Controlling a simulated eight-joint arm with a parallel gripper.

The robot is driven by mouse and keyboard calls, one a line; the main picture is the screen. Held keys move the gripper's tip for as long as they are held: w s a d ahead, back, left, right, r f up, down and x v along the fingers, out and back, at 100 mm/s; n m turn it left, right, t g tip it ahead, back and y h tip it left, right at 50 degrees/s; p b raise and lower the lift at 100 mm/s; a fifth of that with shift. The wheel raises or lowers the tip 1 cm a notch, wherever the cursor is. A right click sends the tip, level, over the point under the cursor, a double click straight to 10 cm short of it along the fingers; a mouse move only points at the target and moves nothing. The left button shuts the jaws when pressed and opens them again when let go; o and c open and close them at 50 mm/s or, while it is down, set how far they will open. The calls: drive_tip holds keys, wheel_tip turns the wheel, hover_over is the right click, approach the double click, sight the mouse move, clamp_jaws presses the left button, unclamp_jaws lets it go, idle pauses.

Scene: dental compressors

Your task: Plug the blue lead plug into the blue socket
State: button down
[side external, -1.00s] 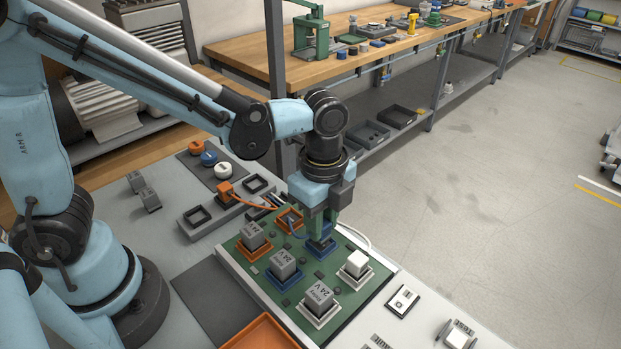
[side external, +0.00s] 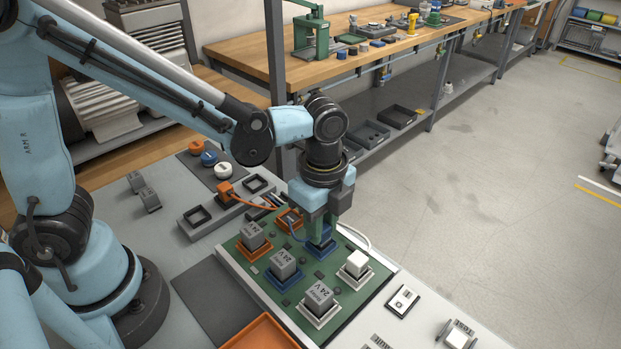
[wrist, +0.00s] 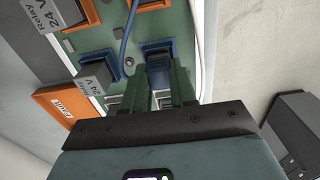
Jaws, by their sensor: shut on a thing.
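The blue lead plug (side external: 323,234) is between the green fingers of my gripper (side external: 322,228), which is shut on it. It also shows between the fingers in the wrist view (wrist: 158,76). The plug is at the rear blue-rimmed socket (side external: 320,249), upright over it as far as I can see. The fingers hide how deep it sits. The socket's blue rim shows just ahead of the fingertips in the wrist view (wrist: 154,47). A thin blue lead (wrist: 124,42) curves away from there across the green board (side external: 291,253).
Grey relay blocks stand in an orange socket (side external: 254,249), another blue socket (side external: 284,279) and a white socket (side external: 319,311). A white plug (side external: 356,264) stands right of my gripper, with a white cable behind. An orange plug (side external: 225,190) sits in a grey rack. An orange tray (side external: 262,333) lies in front.

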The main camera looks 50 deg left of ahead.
drive_tip(key=shift+f, duration=0.4)
drive_tip(key=c, duration=0.5)
unclamp_jaws()
drive_tip(key=shift+r, duration=3.55)
drive_tip(key=s+a+r+n+t, duration=0.2)
drive_tip(key=a+n+t, duration=0.5)
drive_tip(key=a+n, duration=0.7)
drive_tip(key=n, duration=0.4)
drive_tip(key=shift+s+r, duration=0.2)
drive_tip(key=shift+s, duration=0.05)
